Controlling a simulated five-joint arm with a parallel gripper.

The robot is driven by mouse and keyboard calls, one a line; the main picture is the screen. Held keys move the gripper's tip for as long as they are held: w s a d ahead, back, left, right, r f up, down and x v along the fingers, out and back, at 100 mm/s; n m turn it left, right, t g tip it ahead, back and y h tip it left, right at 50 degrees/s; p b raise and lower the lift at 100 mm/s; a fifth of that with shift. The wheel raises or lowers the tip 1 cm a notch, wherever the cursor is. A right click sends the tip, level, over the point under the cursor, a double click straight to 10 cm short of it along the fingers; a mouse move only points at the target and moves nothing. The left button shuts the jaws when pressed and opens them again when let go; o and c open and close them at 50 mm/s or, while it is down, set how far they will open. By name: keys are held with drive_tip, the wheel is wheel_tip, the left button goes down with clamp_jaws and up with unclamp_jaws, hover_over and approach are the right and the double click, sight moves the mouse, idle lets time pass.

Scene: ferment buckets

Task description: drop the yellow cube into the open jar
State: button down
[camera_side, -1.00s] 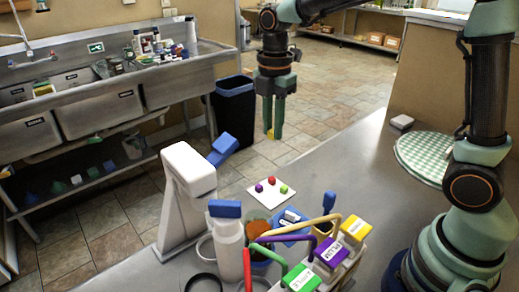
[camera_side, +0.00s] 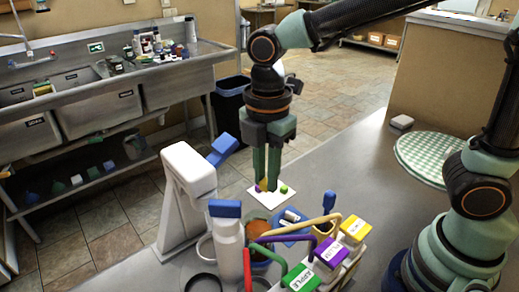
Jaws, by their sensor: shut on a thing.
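My gripper (camera_side: 265,184) points down with its green fingers close together, shut on the yellow cube (camera_side: 264,186), of which only a small part shows between the fingertips. The fingertips are in front of or above a white card (camera_side: 257,198) bearing small coloured pieces. A round vessel with reddish-brown contents (camera_side: 258,230) stands nearer the camera, below the fingertips in the picture. It looks open at the top and may be the open jar. Its lower part is hidden by bottles and handles.
A purple piece (camera_side: 258,189) and a green piece (camera_side: 284,189) sit on the card. A white bottle with a blue cap (camera_side: 228,240), a white stand (camera_side: 186,188) and labelled yellow, purple and green handled containers (camera_side: 355,229) crowd the front.

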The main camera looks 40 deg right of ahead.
drive_tip(key=shift+f, duration=1.2)
drive_tip(key=c, duration=0.7)
unclamp_jaws()
wheel_tip(320, 180, up, 12)
